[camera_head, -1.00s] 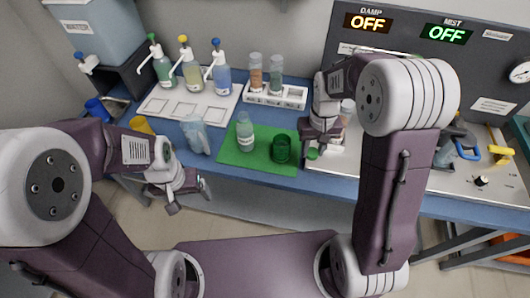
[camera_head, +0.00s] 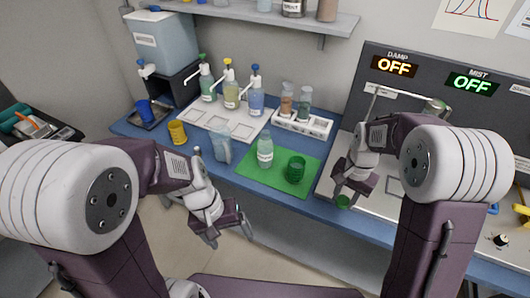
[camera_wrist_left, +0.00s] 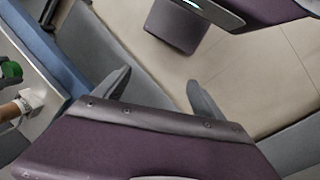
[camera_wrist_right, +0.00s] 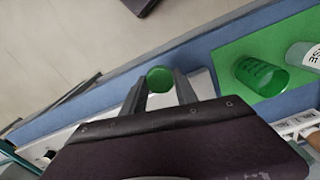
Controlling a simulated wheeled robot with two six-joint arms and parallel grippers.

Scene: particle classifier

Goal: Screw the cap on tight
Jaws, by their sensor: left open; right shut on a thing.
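A green cap (camera_head: 343,201) is held between the fingertips of my right gripper (camera_head: 347,192), just right of the green mat (camera_head: 252,177). The cap also shows between the fingers in the right wrist view (camera_wrist_right: 159,78). A green, open-topped jar (camera_head: 295,169) stands upright on the mat, left of and apart from the cap; it also shows in the right wrist view (camera_wrist_right: 259,76). A pale bottle (camera_head: 265,152) with a white label stands beside the jar. My left gripper (camera_head: 228,235) is open and empty, in front of the bench.
A white rack (camera_head: 301,123) with two vials stands behind the mat. Several pump bottles stand on a white tray (camera_head: 202,117). A clear beaker (camera_head: 220,147) and a yellow cup (camera_head: 177,132) stand left of the mat. A panel (camera_head: 420,75) reads OFF twice.

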